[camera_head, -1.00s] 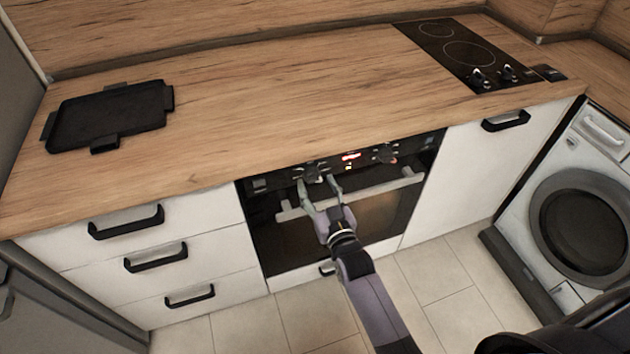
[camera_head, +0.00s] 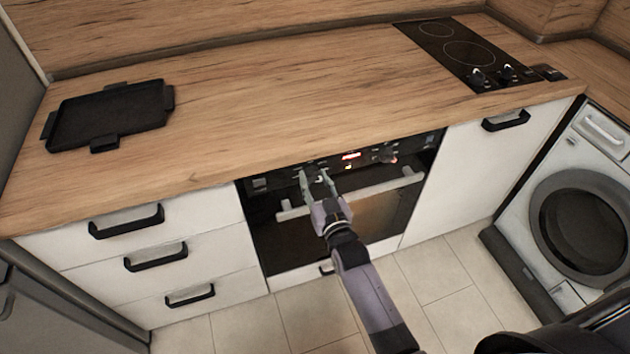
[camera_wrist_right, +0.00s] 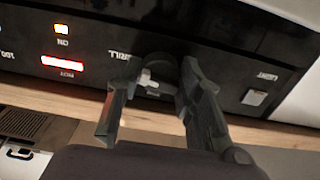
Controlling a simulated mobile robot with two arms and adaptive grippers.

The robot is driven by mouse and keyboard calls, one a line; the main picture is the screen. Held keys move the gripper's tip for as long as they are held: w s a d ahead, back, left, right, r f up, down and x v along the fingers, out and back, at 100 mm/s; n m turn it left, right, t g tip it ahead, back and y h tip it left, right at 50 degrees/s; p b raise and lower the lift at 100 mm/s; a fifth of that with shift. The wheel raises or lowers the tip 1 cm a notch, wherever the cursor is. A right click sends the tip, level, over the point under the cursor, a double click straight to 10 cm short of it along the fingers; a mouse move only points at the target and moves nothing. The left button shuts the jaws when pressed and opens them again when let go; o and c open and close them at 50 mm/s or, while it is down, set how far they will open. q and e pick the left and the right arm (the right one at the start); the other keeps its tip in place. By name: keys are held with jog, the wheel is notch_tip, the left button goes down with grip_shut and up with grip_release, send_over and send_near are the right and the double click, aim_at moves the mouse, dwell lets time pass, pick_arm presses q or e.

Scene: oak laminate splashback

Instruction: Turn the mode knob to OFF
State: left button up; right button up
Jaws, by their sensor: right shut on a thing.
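The mode knob (camera_wrist_right: 160,70) is on the black control panel of the oven. In the wrist view it sits between the two fingers of my right gripper (camera_wrist_right: 150,95), with a white mark on it by the left finger. In the head view my right gripper (camera_head: 316,174) reaches up to the left knob of the panel and is shut on it, hiding most of it. A GRILL label shows upside down beside the knob in the wrist view; the OFF mark cannot be made out. My left gripper is not in view.
The oven (camera_head: 380,212) has a horizontal handle (camera_head: 396,184) just below the panel. A second knob (camera_head: 385,154) is to the right of the lit red display (camera_head: 351,156). The wooden worktop (camera_head: 270,100) overhangs the panel. A black tray (camera_head: 110,115) lies far left.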

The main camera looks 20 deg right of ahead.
jog(key=c, duration=0.4)
jog(key=shift+o, duration=0.2)
